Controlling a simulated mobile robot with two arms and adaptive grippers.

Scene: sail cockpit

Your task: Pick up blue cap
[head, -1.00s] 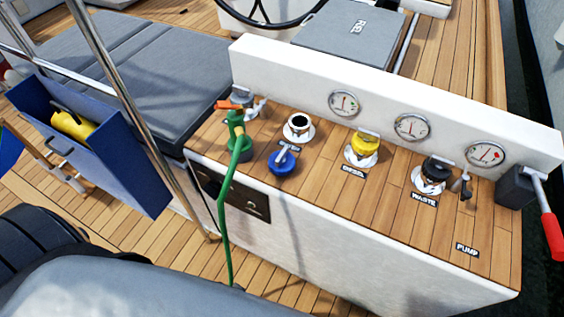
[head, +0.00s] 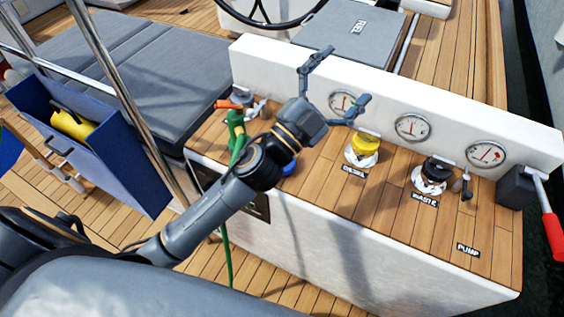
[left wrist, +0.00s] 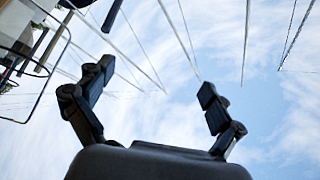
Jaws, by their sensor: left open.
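The blue cap (head: 289,168) lies on the wooden console top (head: 400,215). In the head view it is mostly hidden behind my left arm, with only a small blue part showing. My left gripper (head: 340,82) is open and empty, raised above the console near the white panel. In the left wrist view the open fingers (left wrist: 150,100) point up at sky and rigging, with nothing between them. The open white deck fitting near the cap is now hidden behind my gripper. My right gripper is not in view.
A green hose with an orange-handled nozzle (head: 235,122) stands left of my arm. The yellow cap (head: 366,143) and black cap (head: 436,170) sit on fittings to the right. A red-handled lever (head: 551,233) is at the far right. A steel rail (head: 128,95) rises at left.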

